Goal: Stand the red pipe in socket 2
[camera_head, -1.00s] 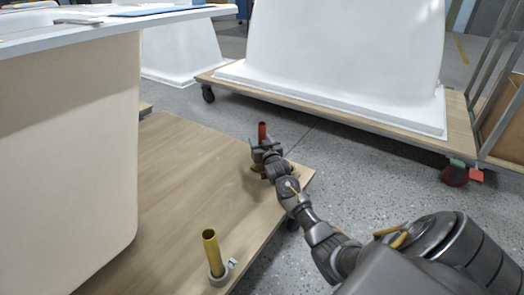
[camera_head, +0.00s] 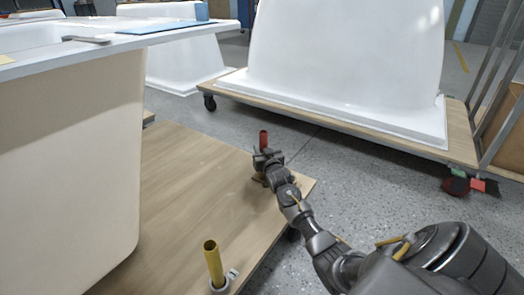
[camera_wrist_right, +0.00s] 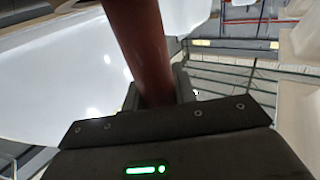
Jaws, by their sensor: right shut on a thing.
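The red pipe (camera_head: 263,139) stands roughly upright at the far right corner of the wooden board in the head view. My right gripper (camera_head: 266,160) is shut on it, and its upper end sticks out above the jaws. The pipe's lower end is hidden behind the gripper, so I cannot tell whether it sits in a socket. In the right wrist view the red pipe (camera_wrist_right: 138,45) rises between the jaws. A yellow pipe (camera_head: 214,264) stands in a grey socket (camera_head: 219,286) at the near edge; its label is too small to read. My left gripper is not in view.
The wooden board (camera_head: 190,180) has a wide bare middle. A cream tub shell (camera_head: 70,160) with a white rim stands on its left. A white tub shell (camera_head: 345,60) stands on a wheeled dolly (camera_head: 400,135) at the back. Grey floor (camera_head: 400,195) lies between board and dolly.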

